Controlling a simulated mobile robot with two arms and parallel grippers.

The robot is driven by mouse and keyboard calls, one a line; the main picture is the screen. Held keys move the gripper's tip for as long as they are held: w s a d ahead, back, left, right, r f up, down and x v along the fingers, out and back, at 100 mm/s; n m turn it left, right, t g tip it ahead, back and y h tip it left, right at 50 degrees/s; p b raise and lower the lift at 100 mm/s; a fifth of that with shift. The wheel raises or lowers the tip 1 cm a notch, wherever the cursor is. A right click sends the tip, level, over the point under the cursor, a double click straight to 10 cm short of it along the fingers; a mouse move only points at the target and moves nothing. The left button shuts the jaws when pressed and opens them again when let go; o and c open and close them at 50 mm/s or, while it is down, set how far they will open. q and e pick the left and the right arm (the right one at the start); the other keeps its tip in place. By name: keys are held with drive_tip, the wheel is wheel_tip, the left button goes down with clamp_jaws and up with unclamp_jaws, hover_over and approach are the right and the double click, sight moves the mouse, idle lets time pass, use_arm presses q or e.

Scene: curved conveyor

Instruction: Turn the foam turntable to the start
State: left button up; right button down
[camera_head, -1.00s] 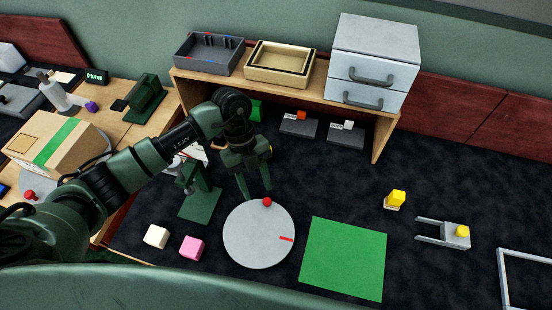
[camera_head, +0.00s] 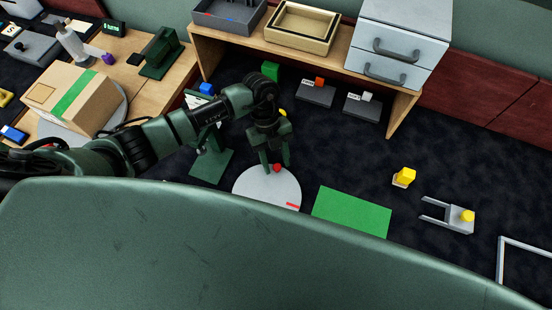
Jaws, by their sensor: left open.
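A pale grey round turntable (camera_head: 258,187) lies on the dark floor mat near the middle of the view, its near part hidden behind my green body. A red knob (camera_head: 277,168) stands near its far edge, and a red mark (camera_head: 292,205) lies on its right side. My left gripper (camera_head: 276,165) points down over the far edge, open, with its fingers on either side of the red knob. I cannot tell whether they touch it. My right gripper is not in view.
A green mat (camera_head: 350,212) lies right of the turntable. A green stand (camera_head: 211,166) is close on its left. A wooden shelf (camera_head: 310,62) with trays and drawers stands behind. A cardboard box (camera_head: 72,97) sits on another disc at the left. Yellow-topped pieces lie at the right.

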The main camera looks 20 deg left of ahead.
use_arm(q)
clamp_jaws()
drive_tip(key=shift+r, duration=0.1)
idle(1.2)
